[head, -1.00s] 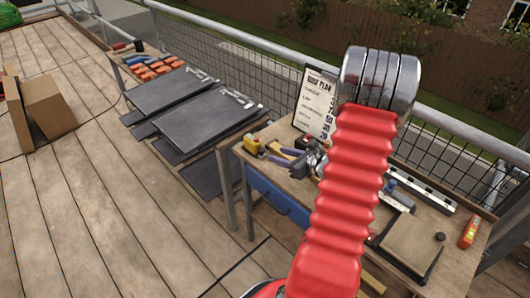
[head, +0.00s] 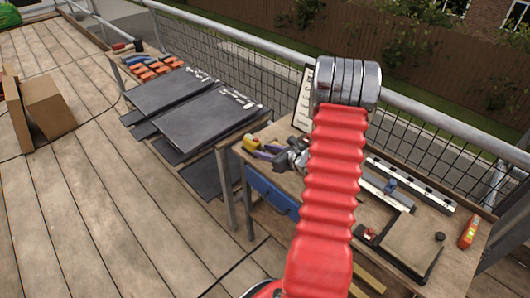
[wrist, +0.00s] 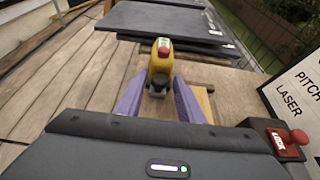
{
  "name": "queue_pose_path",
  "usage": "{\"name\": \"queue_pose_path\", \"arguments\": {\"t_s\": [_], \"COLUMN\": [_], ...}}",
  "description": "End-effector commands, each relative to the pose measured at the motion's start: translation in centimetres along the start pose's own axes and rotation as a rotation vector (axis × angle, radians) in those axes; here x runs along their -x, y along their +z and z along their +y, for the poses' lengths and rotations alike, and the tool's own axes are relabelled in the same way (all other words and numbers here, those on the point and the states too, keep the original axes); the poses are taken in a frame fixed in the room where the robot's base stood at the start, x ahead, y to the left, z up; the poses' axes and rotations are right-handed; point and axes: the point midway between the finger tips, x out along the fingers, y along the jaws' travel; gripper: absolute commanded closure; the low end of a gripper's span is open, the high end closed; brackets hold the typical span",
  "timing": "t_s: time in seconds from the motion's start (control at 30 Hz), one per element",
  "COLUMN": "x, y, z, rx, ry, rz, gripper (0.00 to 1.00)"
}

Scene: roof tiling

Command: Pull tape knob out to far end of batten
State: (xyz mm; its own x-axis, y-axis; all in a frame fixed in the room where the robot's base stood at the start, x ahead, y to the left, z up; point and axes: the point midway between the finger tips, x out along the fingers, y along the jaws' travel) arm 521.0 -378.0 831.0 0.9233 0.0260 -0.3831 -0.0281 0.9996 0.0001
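The yellow tape (wrist: 161,60) has a red button on top and a dark knob (wrist: 158,86) at its near side in the wrist view. The tape also shows at the table's left end in the head view (head: 251,142). My gripper (wrist: 160,84) has two purple fingers, spread apart, with the knob between or just beyond their tips; I see no clear contact. In the head view my gripper (head: 263,152) is just right of the tape, partly hidden by my red arm. Which piece is the batten I cannot tell; a pale wood strip (wrist: 204,102) lies right of the fingers.
A plan board (head: 303,100) stands behind my arm. A black block with a red knob marked LOCK (wrist: 280,140) is at lower right in the wrist view. A long rail (head: 410,184) and brown pad (head: 412,243) lie on the table's right. Dark slabs (head: 205,115) lie left.

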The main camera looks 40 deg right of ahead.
Motion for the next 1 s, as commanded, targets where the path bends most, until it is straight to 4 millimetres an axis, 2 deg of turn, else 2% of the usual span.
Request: {"name": "queue_pose_path", "arguments": {"t_s": [0.07, 0.47, 0.73, 0.77, 1.0], "x": [0.01, 0.01, 0.0, 0.01, 0.15], "y": [0.01, 0.02, 0.03, 0.04, -0.03], "z": [0.01, 0.02, 0.02, 0.71, 0.42], "rx": [0.0, 0.0, 0.001, 0.0, 0.003], "ry": [0.0, 0.001, 0.001, 0.001, 0.008], "rz": [0.0, 0.0, 0.0, 0.0, -0.001], "gripper": [0.72, 1.0, 1.0, 1.0, 1.0]}}
